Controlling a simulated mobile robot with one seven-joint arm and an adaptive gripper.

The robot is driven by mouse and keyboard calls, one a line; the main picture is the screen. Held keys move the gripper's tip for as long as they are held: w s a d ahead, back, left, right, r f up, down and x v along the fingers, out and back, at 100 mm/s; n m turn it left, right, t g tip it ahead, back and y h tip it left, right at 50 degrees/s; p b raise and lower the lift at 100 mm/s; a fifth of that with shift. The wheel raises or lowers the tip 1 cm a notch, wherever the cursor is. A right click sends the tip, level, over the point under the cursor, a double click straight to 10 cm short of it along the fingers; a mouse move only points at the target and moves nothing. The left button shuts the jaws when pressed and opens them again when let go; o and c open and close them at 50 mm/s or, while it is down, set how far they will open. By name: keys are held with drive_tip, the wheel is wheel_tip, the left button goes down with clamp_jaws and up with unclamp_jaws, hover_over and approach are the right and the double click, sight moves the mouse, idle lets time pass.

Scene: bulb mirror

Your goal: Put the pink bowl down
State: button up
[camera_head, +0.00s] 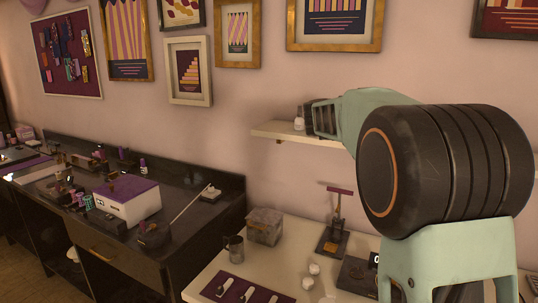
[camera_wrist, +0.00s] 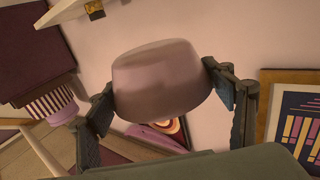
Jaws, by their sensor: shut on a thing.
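The pink bowl (camera_wrist: 158,85) shows large in the wrist view, its wall between the two dark fingers of my gripper (camera_wrist: 160,82). The fingers touch it on its left and right sides, and it looks slightly tilted in that picture. In the head view my gripper (camera_head: 319,118) is at the wall shelf (camera_head: 275,131), close to its upper side. Whether the bowl touches any surface cannot be told.
Below, a pale table (camera_head: 211,277) carries a stone-like box (camera_head: 264,226), a metal mug (camera_head: 234,248) and a stand with a purple top (camera_head: 336,220). A dark workbench (camera_head: 218,199) with many items stands left.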

drive_tip(key=f, duration=0.1)
drive_tip(key=f+n+t, duration=0.1)
drive_tip(key=w+a+f+y+p, duration=0.1)
drive_tip(key=shift+w+f+n+t, duration=0.1)
drive_tip(key=shift+n+t, duration=0.2)
drive_tip(key=shift+t, duration=0.1)
drive_tip(key=s+a+f+n+t+y+p, duration=0.2)
drive_tip(key=s+a+f+n+t+y, duration=0.1)
drive_tip(key=a+f+n+y, duration=0.2)
drive_tip(key=s+a+f+n+t+y+p, duration=0.2)
drive_tip(key=s+a+f+n+t+y, duration=0.2)
drive_tip(key=a+f+y, duration=0.5)
drive_tip(key=a+f+n, duration=0.1)
drive_tip(key=a+f, duration=0.3)
drive_tip(key=f, duration=0.3)
drive_tip(key=shift+a+p, duration=0.2)
drive_tip(key=shift+p, duration=0.15)
drive_tip(key=shift+w, duration=0.1)
